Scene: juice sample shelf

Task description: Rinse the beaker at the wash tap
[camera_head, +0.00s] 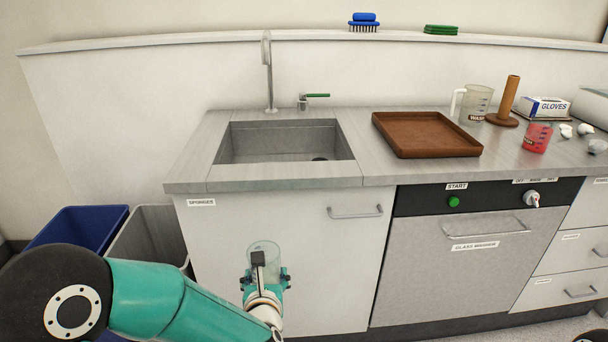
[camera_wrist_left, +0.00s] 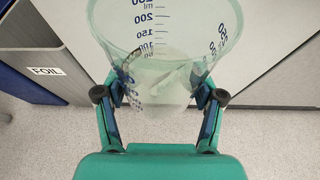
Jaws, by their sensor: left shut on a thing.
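My left gripper (camera_head: 263,280) is shut on a clear glass beaker (camera_head: 264,251) in front of the sink cabinet, below the counter edge. The left wrist view shows the beaker (camera_wrist_left: 165,35) with blue volume marks, between the two fingers of the gripper (camera_wrist_left: 160,98). The grey sink (camera_head: 280,143) is set in the counter above and behind the gripper. The tall tap (camera_head: 268,75) stands at its back rim, with a green lever (camera_head: 316,96) to its right. I cannot tell whether water runs. My right gripper is not in view.
A brown tray (camera_head: 425,112) lies right of the sink. A clear jug (camera_head: 474,103), a wooden peg stand (camera_head: 507,98), a red-filled beaker (camera_head: 537,138) and a gloves box (camera_head: 546,107) stand farther right. Blue (camera_head: 78,222) and grey (camera_head: 150,230) bins stand on the floor at left.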

